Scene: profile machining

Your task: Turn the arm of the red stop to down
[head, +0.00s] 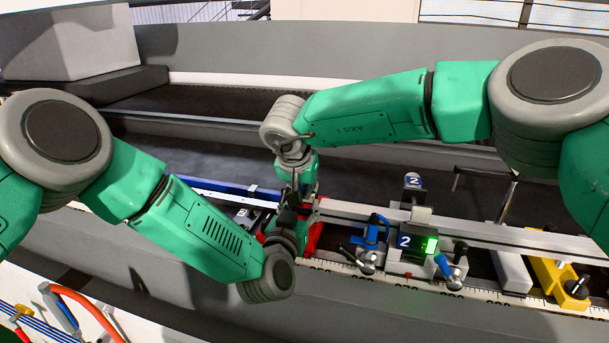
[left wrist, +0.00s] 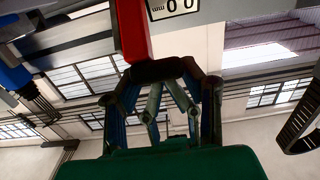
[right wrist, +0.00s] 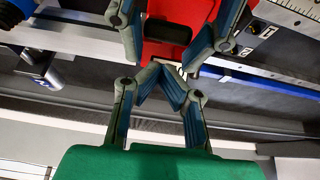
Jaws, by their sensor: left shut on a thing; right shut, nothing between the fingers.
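The red stop (head: 315,238) is on the rail in the middle of the head view, largely covered by my grippers. In the left wrist view its red arm (left wrist: 134,30) comes down from the top to a dark end at the fingers. My left gripper (left wrist: 165,82) is shut on that arm; the exact contact is partly hidden. My right gripper (right wrist: 165,72) is shut and empty, close to the red stop, whose red face (right wrist: 185,12) with a black patch shows just beyond it. Whether the arm is up or down cannot be told.
Right of the stop stand a blue-handled clamp (head: 372,232), a unit marked 2 with a green light (head: 412,242) and a yellow block (head: 560,282). A ruler strip (head: 350,268) runs along the front. A red hose (head: 85,305) lies at the lower left.

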